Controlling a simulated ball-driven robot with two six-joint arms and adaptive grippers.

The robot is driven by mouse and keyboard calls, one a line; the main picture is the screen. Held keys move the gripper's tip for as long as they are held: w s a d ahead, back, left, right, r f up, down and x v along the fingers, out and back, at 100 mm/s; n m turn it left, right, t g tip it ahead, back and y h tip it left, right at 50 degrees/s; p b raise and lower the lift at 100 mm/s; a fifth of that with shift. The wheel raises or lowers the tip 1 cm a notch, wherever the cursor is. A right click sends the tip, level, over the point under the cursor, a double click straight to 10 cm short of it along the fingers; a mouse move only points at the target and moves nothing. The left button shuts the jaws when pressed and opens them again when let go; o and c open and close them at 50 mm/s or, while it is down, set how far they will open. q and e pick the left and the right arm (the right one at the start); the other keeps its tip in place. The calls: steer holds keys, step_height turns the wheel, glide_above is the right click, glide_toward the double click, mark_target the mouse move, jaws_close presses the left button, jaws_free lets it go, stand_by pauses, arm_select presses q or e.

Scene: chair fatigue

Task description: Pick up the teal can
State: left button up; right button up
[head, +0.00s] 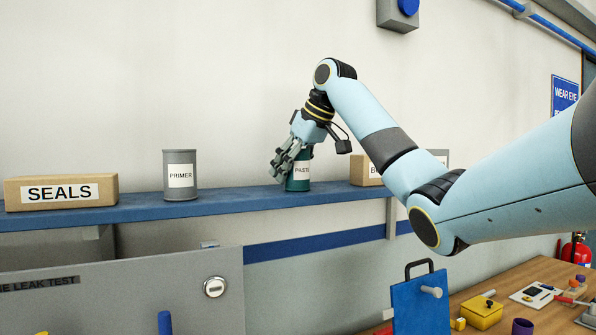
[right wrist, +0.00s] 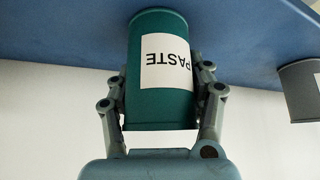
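The teal can (head: 299,182), labelled PASTE, stands upright on the blue wall shelf, right of the grey PRIMER can. My right gripper (head: 287,161) reaches down to it from above, its fingers covering the can's upper left part. In the right wrist view the teal can (right wrist: 160,104) appears upside down between the fingers of the right gripper (right wrist: 160,85). One finger lies against each side, and the gripper looks shut on the can. The can's base appears to rest on the shelf. My left gripper is not in view.
The shelf (head: 225,202) also holds a SEALS box (head: 61,191), the PRIMER can (head: 180,175), and a box (head: 366,171) partly behind my right arm. A grey can (right wrist: 301,90) shows at the right wrist view's edge. A workbench (head: 530,275) with small items is lower right.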

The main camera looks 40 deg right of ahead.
steer(key=c, duration=0.8)
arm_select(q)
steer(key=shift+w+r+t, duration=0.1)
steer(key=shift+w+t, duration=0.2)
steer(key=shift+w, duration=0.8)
arm_select(e)
steer(key=shift+o, duration=0.2)
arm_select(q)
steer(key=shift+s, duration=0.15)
arm_select(e)
steer(key=shift+r, duration=0.1)
